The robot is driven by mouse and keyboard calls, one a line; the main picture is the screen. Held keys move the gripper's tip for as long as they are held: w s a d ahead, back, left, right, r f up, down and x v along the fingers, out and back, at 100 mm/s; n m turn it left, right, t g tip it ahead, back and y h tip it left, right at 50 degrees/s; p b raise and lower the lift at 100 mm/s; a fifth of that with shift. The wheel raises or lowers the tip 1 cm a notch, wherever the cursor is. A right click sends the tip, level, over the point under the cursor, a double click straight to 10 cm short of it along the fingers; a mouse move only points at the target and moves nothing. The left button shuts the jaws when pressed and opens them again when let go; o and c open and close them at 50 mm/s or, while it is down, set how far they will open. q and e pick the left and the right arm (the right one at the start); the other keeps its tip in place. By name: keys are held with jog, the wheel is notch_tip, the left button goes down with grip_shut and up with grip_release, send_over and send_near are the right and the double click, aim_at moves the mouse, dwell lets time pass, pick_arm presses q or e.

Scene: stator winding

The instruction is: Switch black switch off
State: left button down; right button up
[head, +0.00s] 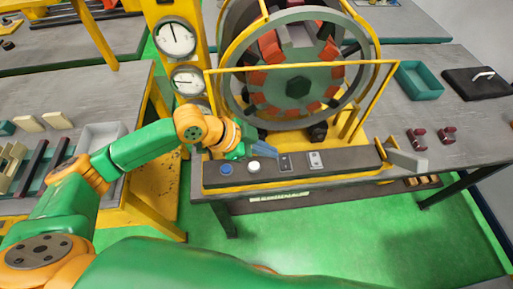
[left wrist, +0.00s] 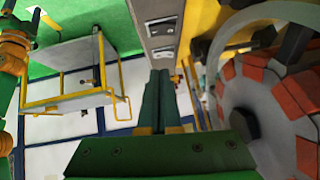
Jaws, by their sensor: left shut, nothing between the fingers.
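The control panel (head: 215,185) at the front of the winding machine carries a blue button (head: 226,169), a white button (head: 254,165), a dark switch plate (head: 284,162) and a lighter switch plate (head: 316,160). The dark one looks like the black switch; its lever position is too small to tell. My left gripper (head: 268,151) is shut and empty, just above and behind the panel between the white button and the dark plate. In the left wrist view its closed fingers (left wrist: 165,88) point toward the panel's switch plates (left wrist: 161,27). My right gripper is not in view.
The big stator wheel (head: 298,88) with red blocks stands right behind the panel, inside a yellow frame (head: 392,80). Gauges (head: 175,38) stand at left. A teal tray (head: 420,80) and dark red parts (head: 417,138) lie on the right table.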

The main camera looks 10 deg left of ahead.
pick_arm(q)
jog(key=shift+w+b+v, duration=0.1)
jog(key=shift+b+v, duration=0.05)
jog(key=shift+v, duration=0.85)
jog(key=shift+w+b+v, duration=0.15)
jog(key=shift+v, duration=0.85)
